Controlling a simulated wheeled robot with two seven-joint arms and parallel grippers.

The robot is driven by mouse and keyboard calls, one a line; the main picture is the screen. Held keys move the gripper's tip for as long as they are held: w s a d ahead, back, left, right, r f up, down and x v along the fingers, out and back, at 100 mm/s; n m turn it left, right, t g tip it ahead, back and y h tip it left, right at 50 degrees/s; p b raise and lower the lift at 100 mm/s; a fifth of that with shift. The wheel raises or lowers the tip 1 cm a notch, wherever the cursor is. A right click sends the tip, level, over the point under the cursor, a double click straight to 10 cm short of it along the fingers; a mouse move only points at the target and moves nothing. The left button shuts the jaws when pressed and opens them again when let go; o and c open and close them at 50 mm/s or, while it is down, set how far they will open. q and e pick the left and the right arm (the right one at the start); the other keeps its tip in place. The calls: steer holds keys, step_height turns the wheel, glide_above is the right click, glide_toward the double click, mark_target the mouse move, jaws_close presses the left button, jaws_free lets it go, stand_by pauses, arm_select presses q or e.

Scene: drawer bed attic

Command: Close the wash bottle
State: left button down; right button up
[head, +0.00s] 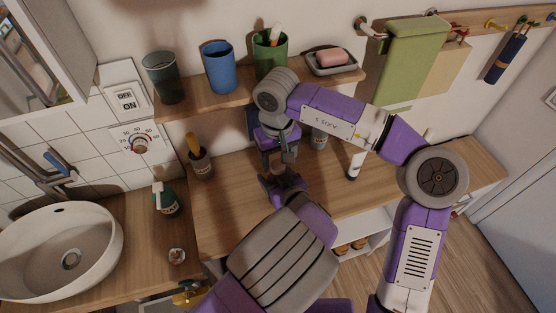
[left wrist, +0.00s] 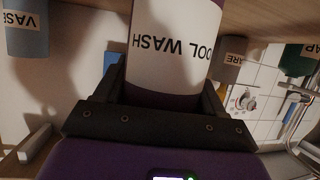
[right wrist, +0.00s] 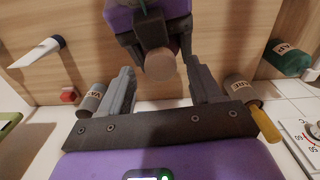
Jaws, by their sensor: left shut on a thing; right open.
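My left gripper (head: 285,188) is shut on the wash bottle. In the left wrist view the wash bottle (left wrist: 165,45) is purple with a white label, read upside down as "OOL WASH", and stands between the jaws. In the right wrist view a round tan end (right wrist: 161,66) shows at the left gripper's jaws; I cannot tell whether it is a cap or the bottle's top. My right gripper (head: 275,165) is open above the left one, its fingers apart on either side of that round end (right wrist: 162,85). The grippers hide most of the bottle in the head view.
A grey "CARE" cup with a yellow handle (head: 200,162) and a green soap bottle (head: 166,200) stand left. A grey "VASE" container (right wrist: 90,97) and a white tube (head: 355,164) stand right. A shelf (head: 198,104) with cups overhangs the counter; a sink (head: 105,235) is far left.

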steer(key=shift+r, duration=1.5)
steer(key=o, duration=0.6)
steer(key=shift+c, duration=0.2)
step_height(320, 180, up, 12)
arm_select(q)
jaws_free()
